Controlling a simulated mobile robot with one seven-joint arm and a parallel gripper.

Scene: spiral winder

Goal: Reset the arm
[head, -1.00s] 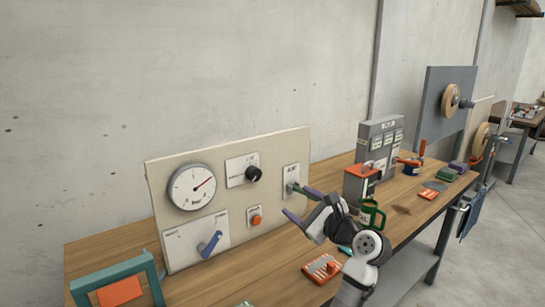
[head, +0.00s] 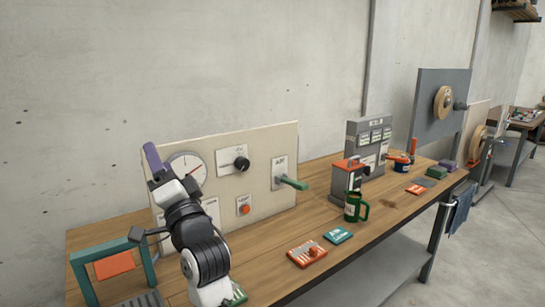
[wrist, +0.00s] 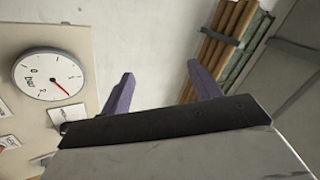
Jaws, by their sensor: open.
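My gripper (head: 153,160) is raised in front of the left part of the beige control panel (head: 262,142) in the head view. Its purple fingers stand apart with nothing between them in the wrist view (wrist: 160,92). The panel carries a round gauge (head: 190,168), a black knob (head: 241,164), an orange button (head: 244,209) and a green lever (head: 292,183) that sticks out to the right. My arm hides the blue handle at the panel's lower left. The gauge also shows at the left of the wrist view (wrist: 48,75).
On the wooden bench (head: 330,225) stand a green mug (head: 352,207), a grey machine (head: 368,150), an orange card (head: 306,254) and a teal card (head: 338,235). A teal frame (head: 88,289) stands at the front left. The space above the bench's middle is clear.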

